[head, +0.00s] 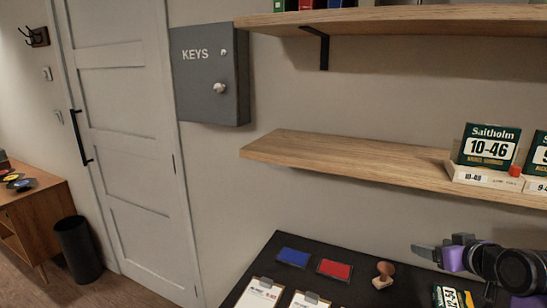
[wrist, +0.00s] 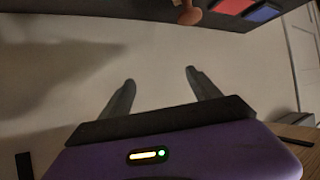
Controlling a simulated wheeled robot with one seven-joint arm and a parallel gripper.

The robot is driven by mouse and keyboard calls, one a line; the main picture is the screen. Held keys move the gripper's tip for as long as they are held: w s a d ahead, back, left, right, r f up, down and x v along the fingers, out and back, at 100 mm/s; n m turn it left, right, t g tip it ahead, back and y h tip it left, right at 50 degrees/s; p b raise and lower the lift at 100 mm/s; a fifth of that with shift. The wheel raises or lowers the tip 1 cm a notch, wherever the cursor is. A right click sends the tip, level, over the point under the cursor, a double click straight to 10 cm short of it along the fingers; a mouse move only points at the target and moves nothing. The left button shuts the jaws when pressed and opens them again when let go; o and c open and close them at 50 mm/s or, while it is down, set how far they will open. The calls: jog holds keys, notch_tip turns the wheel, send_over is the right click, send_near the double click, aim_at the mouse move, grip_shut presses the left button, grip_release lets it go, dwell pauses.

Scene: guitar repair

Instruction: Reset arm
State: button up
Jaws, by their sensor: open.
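My gripper (wrist: 160,80) shows in the wrist view with its two grey fingers spread apart and nothing between them. Pale wall lies behind the fingers, and the picture appears upside down there. In the head view my arm, purple and dark grey, reaches in at the lower right above the black table (head: 262,262). The gap between the fingertips is hard to make out in that view.
The table holds a blue pad (head: 294,257), a red pad (head: 335,269), a wooden stamp (head: 383,276), clipboards (head: 260,293) and a green string pack (head: 452,297). A wooden shelf (head: 340,155) with a 10-46 pack (head: 487,148) juts out above. A key cabinet (head: 208,75) hangs left.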

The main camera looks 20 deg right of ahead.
jog(key=s+a+f+m+t+h, duration=0.1)
jog(key=s+a+m+t+h, duration=0.15)
jog(key=a, duration=0.75)
jog(key=s+a+f+m+t+h, duration=0.1)
jog(key=s+a+m+t+h, duration=0.15)
jog(key=a, duration=0.75)
jog(key=s+a+f+n+y, duration=0.2)
jog(key=s+a, duration=0.4)
jog(key=s, duration=0.3)
jog(key=s+a+f+n+g+y, duration=0.1)
jog(key=s+a+f+n+y, duration=0.1)
jog(key=s+a, duration=0.4)
jog(key=s+a+f+n+y, duration=0.2)
jog(key=s+a+n+y, duration=0.2)
jog(key=s+a, duration=0.3)
jog(key=s+y, duration=0.1)
jog(key=s, duration=0.3)
jog(key=shift+s+f+n, duration=0.3)
jog(key=shift+a, duration=0.1)
